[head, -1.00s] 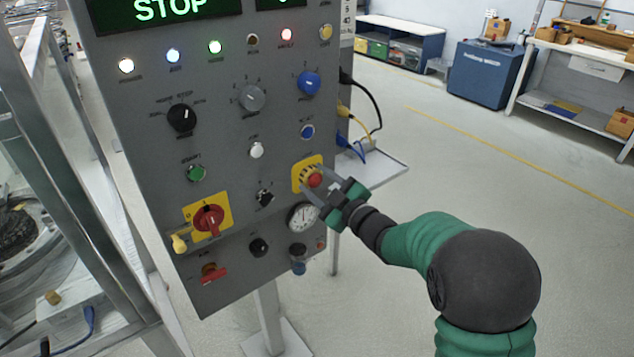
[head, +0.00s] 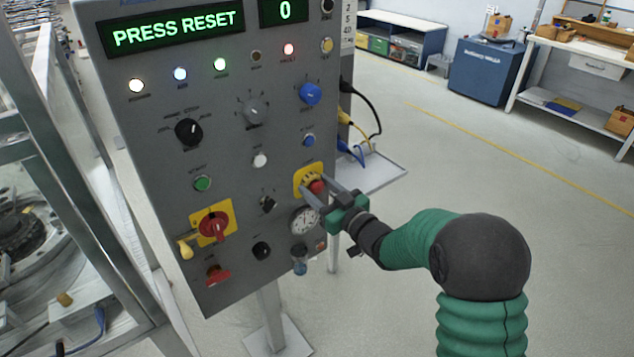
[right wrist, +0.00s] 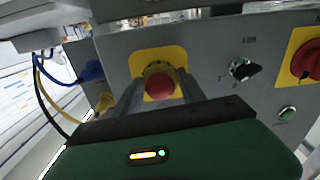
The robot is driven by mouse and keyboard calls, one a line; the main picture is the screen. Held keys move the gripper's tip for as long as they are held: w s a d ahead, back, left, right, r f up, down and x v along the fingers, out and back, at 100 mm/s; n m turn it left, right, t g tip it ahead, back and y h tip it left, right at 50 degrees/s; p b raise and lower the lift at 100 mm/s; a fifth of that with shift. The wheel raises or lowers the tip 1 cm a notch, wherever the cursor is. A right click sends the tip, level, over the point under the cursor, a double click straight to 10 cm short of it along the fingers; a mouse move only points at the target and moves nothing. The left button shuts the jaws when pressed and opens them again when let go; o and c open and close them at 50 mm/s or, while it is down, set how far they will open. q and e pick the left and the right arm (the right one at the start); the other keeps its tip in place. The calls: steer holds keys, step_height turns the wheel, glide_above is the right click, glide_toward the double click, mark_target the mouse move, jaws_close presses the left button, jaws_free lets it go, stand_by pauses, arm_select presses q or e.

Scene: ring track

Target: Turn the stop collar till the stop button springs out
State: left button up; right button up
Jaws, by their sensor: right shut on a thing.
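The red stop button (head: 317,187) sits on a yellow plate on the right side of the grey panel. A yellow-and-black collar (head: 308,179) surrounds its base. In the right wrist view the red button (right wrist: 160,86) is in the middle with the collar (right wrist: 157,68) behind it. My right gripper (head: 313,184) has one finger on each side of the button and is shut on the collar; the fingers partly hide it. The panel display (head: 178,29) reads "PRESS RESET". My left gripper is not in view.
A blue reset-like button (head: 308,140) and a blue knob (head: 310,93) are above the collar. A gauge (head: 304,219) is just below it. A red rotary switch (head: 214,224) is at lower left.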

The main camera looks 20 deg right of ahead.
steer(key=shift+s+f+m+p, duration=0.1)
steer(key=shift+f+m+p, duration=0.1)
steer(key=shift+m+p, duration=0.3)
steer(key=shift+s+f+m+p, duration=0.1)
steer(key=shift+f+m+p, duration=0.1)
steer(key=shift+m, duration=0.5)
steer(key=o, duration=1.4)
steer(key=shift+w, duration=0.1)
steer(key=shift+r, duration=0.2)
steer(key=v, duration=1.7)
steer(key=shift+w+p, duration=0.1)
steer(key=shift+p, duration=0.2)
